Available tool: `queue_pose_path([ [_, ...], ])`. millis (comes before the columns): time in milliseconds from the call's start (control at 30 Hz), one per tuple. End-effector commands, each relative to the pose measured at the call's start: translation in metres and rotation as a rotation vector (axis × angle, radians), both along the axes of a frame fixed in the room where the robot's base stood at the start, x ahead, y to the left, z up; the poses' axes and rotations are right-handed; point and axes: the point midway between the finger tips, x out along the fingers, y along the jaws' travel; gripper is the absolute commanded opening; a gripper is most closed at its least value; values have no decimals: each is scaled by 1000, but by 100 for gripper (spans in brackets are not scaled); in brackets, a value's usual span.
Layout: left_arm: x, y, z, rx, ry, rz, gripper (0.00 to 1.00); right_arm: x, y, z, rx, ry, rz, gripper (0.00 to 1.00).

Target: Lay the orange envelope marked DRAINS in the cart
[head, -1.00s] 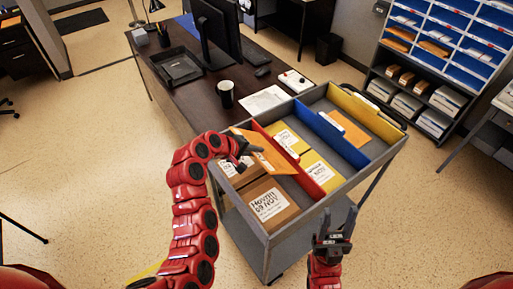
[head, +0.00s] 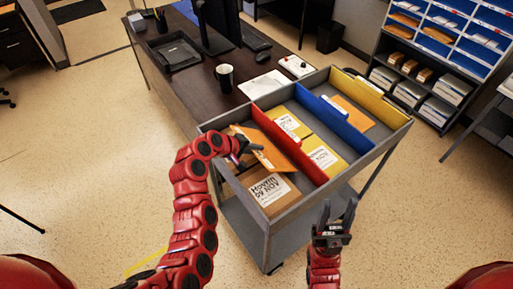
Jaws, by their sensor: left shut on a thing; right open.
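The grey cart (head: 275,229) stands in the middle of the head view. Its top tray is split by red, blue and yellow dividers. My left gripper (head: 256,148) is shut on an orange envelope (head: 272,150), held tilted over the left compartment, beside the red divider (head: 292,153). I cannot read a DRAINS mark on it, and the gripper hides part of it. A brown parcel with a white label (head: 268,190) lies in that same compartment, at the near end. My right gripper (head: 338,208) is open and empty, just outside the cart's near right side.
Yellow envelopes (head: 322,157) lie between the red and blue dividers (head: 333,122). Another orange envelope (head: 352,112) lies beyond the blue one. A dark desk (head: 205,88) with a mug (head: 224,76) adjoins the cart behind. Sorting shelves (head: 440,60) stand at the right.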

Motion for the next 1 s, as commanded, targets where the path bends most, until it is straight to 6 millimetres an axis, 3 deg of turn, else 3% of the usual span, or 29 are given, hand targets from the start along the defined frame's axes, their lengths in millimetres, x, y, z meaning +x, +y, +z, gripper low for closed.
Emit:
queue_pose_path([
  [367,0,0,0,0,0,0,0,0,0,0,0,0,0,50],
  [600,0,0,0,0,-1,1,42,0,0,0,0,0,0,50],
  [1000,-1,3,3,0,-3,2,42,0,0,-2,0,0,0,50],
])
